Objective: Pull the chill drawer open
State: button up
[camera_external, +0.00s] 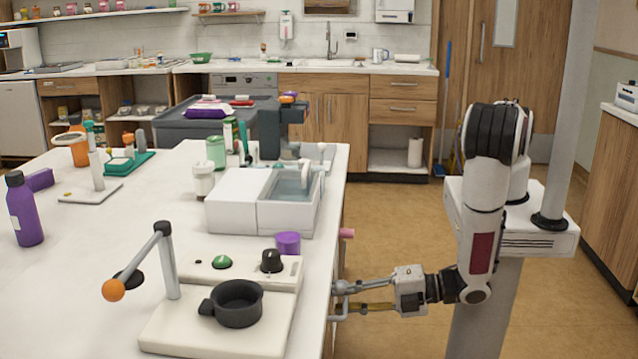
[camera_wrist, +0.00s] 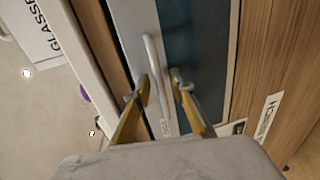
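In the wrist view a pale bar handle (camera_wrist: 152,62) runs along a drawer front with a light grey strip and a dark blue-grey panel (camera_wrist: 195,45). The left finger looks very near the bar; contact is unclear. In the external view my gripper (camera_external: 338,298) is at the counter's right side; the counter hides the drawer front.
The white counter (camera_external: 90,240) carries a stand with a black pan (camera_external: 238,304), a two-part basin (camera_external: 290,205) and a purple cup (camera_external: 288,242). A pink knob (camera_external: 346,233) sticks out at the counter's right edge. Open floor (camera_external: 395,230) lies to the right.

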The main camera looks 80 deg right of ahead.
jog(key=shift+w, duration=0.15)
grip_shut()
jog(key=shift+s, duration=0.2)
jog(key=f+v, duration=0.2)
jog(key=v, duration=0.7)
jog(key=f+v, duration=0.1)
jog(key=v, duration=0.8)
jog(key=shift+s+f, duration=0.4)
jog(key=shift+s, duration=0.1)
grip_release()
jog(key=shift+s, duration=0.1)
